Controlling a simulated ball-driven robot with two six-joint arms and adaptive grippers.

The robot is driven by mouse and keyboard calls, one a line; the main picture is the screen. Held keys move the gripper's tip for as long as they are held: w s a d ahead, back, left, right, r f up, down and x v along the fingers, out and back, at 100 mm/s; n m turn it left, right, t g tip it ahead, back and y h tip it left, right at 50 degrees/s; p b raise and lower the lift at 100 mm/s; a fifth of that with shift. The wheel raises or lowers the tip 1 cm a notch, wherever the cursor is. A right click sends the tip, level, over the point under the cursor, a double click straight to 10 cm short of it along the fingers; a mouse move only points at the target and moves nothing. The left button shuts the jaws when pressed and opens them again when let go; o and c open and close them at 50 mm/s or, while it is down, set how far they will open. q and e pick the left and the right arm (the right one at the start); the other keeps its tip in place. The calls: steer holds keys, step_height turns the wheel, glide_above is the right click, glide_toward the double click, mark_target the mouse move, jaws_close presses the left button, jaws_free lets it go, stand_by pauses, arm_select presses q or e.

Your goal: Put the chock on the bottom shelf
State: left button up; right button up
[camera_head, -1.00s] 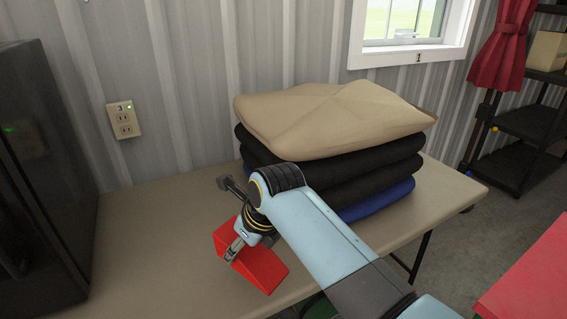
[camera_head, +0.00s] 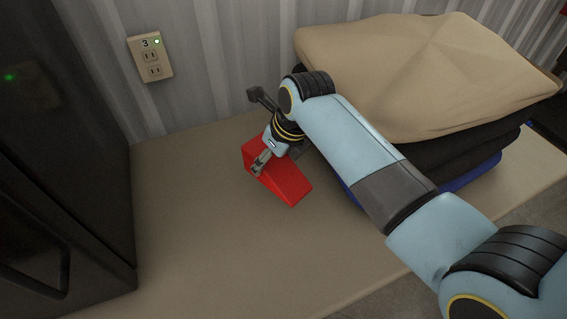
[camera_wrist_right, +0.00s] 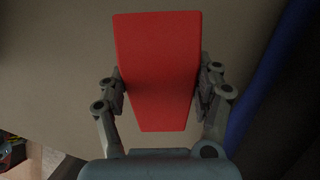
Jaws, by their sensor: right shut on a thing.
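The chock (camera_head: 288,181) is a red wedge over the beige table, left of the folded stack. My right gripper (camera_head: 261,163) is shut on it. In the right wrist view the chock (camera_wrist_right: 158,65) sits between the two fingers of the right gripper (camera_wrist_right: 160,92), one finger against each side. I cannot tell whether the chock touches the table. My left gripper is not in view. No shelf shows in the current head view.
A stack of folded cloths (camera_head: 420,75), beige on top of black and blue, stands right of the chock. A dark cabinet or fridge (camera_head: 55,150) stands at the left. The table (camera_head: 190,235) is bare in front. A wall outlet (camera_head: 150,57) is behind.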

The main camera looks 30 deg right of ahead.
mark_target(273, 176)
step_height(273, 176, down, 6)
steer(key=shift+w+f+b, duration=0.15)
steer(key=shift+f+b, duration=0.05)
steer(key=shift+b, duration=0.25)
steer(key=o, duration=1.8)
steer(key=shift+c, duration=0.2)
